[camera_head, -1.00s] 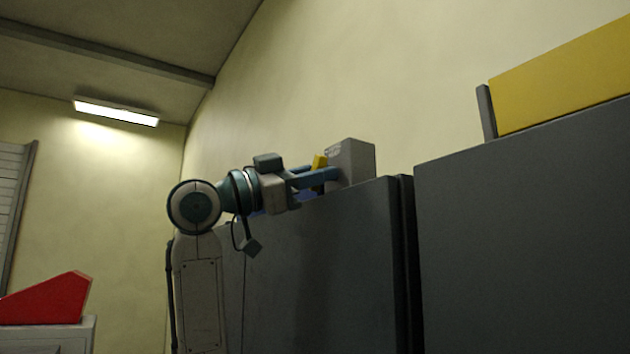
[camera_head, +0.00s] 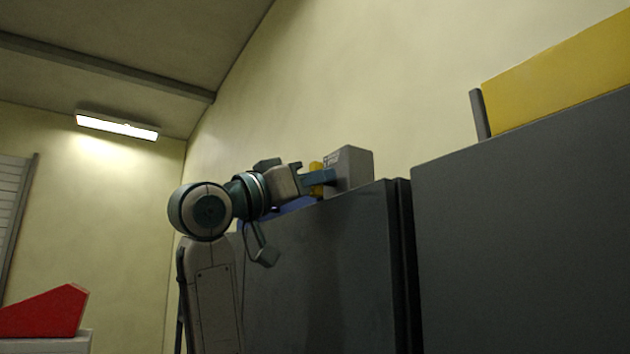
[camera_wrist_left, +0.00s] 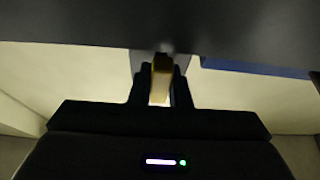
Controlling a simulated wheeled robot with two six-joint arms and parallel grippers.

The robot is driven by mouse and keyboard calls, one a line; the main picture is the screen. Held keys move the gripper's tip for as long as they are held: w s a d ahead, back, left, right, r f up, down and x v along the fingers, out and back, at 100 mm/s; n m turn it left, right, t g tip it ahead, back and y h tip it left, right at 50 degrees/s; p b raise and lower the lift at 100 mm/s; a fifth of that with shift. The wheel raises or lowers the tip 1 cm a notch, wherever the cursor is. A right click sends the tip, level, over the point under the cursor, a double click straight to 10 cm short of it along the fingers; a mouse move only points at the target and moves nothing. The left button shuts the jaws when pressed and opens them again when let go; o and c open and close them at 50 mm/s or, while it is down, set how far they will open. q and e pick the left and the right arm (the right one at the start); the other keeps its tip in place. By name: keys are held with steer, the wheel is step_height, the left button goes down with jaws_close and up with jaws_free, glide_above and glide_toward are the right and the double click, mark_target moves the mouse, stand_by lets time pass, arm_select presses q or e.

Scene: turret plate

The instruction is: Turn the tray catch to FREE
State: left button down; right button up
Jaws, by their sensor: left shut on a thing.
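The tray catch shows as a yellow handle (camera_head: 315,181) on the left face of a grey box (camera_head: 351,170), which stands on top of a dark grey cabinet (camera_head: 325,265). My left gripper (camera_head: 322,177) reaches in from the left and is shut on the yellow handle. In the left wrist view the handle (camera_wrist_left: 160,78) sits between the two dark fingers of the left gripper (camera_wrist_left: 161,85). There is small lettering on the box, too small to read, so I cannot tell which mark the catch points to. My right gripper is not in view.
A blue piece (camera_head: 290,208) lies on the cabinet top under the gripper. A second dark cabinet (camera_head: 520,240) stands at right, with a yellow panel (camera_head: 560,75) and a grey post (camera_head: 480,114) on it. A red wedge-shaped thing (camera_head: 45,312) is at lower left.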

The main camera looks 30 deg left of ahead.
arm_select(q)
steer(key=shift+r, duration=0.1)
steer(key=c, duration=1.8)
jaws_free()
steer(key=shift+o, duration=0.8)
steer(key=shift+w, duration=0.1)
steer(key=shift+s+a+f+b, duration=0.15)
steer(key=shift+s+f+b, duration=0.2)
steer(key=b+v, duration=0.4)
steer(key=v, duration=0.6)
steer(key=shift+r+b, duration=0.15)
steer(key=shift+b, duration=0.2)
